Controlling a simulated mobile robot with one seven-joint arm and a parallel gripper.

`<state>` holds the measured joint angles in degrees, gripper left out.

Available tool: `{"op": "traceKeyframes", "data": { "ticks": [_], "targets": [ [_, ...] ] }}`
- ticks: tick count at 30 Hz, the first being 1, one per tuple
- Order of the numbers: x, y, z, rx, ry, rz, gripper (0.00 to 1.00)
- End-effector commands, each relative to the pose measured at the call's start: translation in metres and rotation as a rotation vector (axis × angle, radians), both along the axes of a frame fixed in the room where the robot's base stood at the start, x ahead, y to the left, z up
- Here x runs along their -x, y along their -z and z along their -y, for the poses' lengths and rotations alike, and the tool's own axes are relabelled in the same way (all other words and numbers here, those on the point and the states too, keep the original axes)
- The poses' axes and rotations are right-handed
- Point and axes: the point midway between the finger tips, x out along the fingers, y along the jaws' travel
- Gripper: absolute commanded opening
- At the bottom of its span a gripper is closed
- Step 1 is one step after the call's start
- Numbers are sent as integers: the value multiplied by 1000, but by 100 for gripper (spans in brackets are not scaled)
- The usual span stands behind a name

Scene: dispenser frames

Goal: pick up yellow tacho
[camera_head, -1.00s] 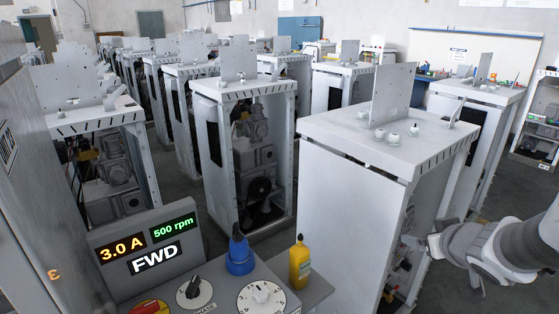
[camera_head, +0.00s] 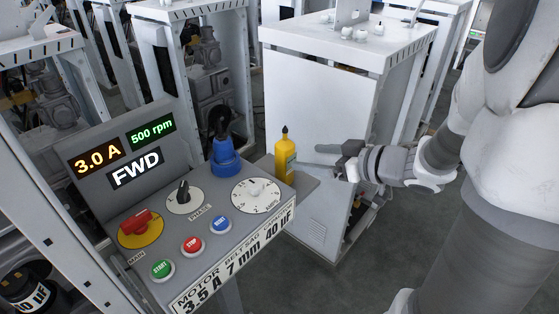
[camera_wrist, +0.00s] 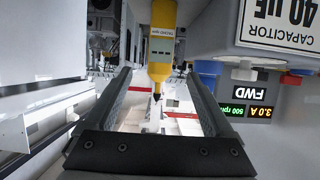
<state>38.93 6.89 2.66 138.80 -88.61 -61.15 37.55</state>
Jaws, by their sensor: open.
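The yellow tacho (camera_head: 285,162) is a bottle-shaped device with a dark pointed tip. It stands upright on a small grey shelf (camera_head: 299,187) at the right side of the control panel. My gripper (camera_head: 326,157) is to its right at about the same height, fingers pointing towards it, with a small gap visible. In the wrist view the picture is upside down, and the tacho (camera_wrist: 161,62) with its white label appears centred between the two open fingertips (camera_wrist: 160,76). Nothing is held. The tacho's base is cut off in the wrist view.
The control panel (camera_head: 185,215) carries a display, knobs and buttons. A blue device (camera_head: 226,158) stands on it, left of the tacho. A white cabinet (camera_head: 300,100) is close behind the tacho and gripper. Open floor (camera_head: 400,228) lies at lower right.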

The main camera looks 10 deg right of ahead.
Motion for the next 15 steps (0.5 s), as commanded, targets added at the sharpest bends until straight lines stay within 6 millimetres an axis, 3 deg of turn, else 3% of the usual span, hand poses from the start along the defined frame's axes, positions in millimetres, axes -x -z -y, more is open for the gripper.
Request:
{"op": "traceKeyframes", "data": {
  "ticks": [1,9,15],
  "targets": [
    [-9,9,-8,0,-5,-1,88],
    [-48,28,-34,0,-2,-1,88],
    [-57,31,-41,0,1,-1,88]
  ]
}}
